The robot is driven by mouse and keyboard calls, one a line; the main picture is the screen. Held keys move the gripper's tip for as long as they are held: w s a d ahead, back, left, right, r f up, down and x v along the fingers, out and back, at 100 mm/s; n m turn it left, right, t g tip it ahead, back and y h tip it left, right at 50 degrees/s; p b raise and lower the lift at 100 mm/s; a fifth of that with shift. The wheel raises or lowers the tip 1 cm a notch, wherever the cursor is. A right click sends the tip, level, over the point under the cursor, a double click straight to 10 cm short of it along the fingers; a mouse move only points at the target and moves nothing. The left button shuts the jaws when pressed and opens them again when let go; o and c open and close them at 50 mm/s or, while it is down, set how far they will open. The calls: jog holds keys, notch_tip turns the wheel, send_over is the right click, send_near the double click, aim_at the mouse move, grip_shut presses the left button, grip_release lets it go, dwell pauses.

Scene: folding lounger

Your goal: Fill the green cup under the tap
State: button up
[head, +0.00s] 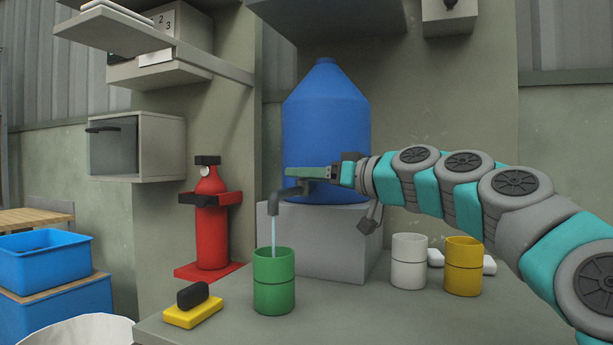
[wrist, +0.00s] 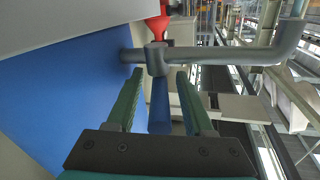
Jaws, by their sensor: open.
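The green cup (head: 273,282) stands upright on the counter in the head view, directly under the tap (head: 273,203). A thin stream of water (head: 273,238) runs from the spout into the cup. How full the cup is cannot be seen. My gripper (head: 291,172) is just above the tap, in front of the blue water tank (head: 325,115). In the wrist view my gripper (wrist: 160,78) is open, with its two green fingers either side of a blue bar (wrist: 159,108) at the tap body (wrist: 156,58).
A white cup (head: 409,262) and a yellow cup (head: 463,267) stand to the right, below my arm. A yellow sponge (head: 193,313) with a dark block (head: 193,295) lies left of the green cup. A red extinguisher (head: 211,235) stands behind. The counter's front is clear.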

jog(key=v, duration=0.7)
jog(key=shift+s+d, duration=0.2)
jog(key=shift+d, duration=0.1)
jog(key=shift+w+a+p, duration=0.3)
jog(key=shift+a+p, duration=0.1)
jog(key=x, duration=0.7)
grip_shut()
